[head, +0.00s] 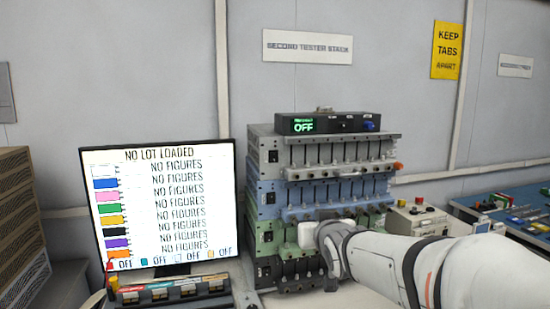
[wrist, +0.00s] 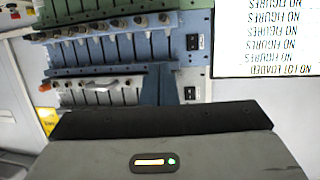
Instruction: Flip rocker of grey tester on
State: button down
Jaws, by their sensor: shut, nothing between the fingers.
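The grey tester (head: 345,151) is the top unit of the tester stack in the head view. Its black rocker (head: 272,156) is on the left of its front panel; which way it is tipped is too small to tell. In the wrist view, which is upside down, the grey tester (wrist: 112,92) shows low in the stack and its rocker (wrist: 189,93) lies on its right. My gripper (head: 322,238) is shut and empty, in front of the green tester, below and right of the grey rocker. In the wrist view its body hides the foreground.
A blue tester (head: 335,193) and a green tester (head: 290,235) sit below the grey one, each with its own rocker. A black box (head: 335,123) on top reads OFF. A monitor (head: 160,205) stands close to the left. A beige box (head: 415,217) is at the right.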

aim_at(274, 154)
jog(key=w+a+r+n+t+y, duration=0.1)
jog(key=w+a+r+t+y, duration=0.2)
jog(key=r, duration=0.6)
jog(key=shift+w+a+r+n+t, duration=0.15)
jog(key=shift+w+a+n+t, duration=0.15)
jog(key=shift+w+a+t, duration=0.5)
jog(key=shift+s, duration=0.1)
jog(key=p+x, duration=0.3)
jog(key=x, duration=1.1)
jog(key=shift+a+p, duration=0.15)
jog(key=shift+p, duration=0.2)
jog(key=shift+s, duration=0.1)
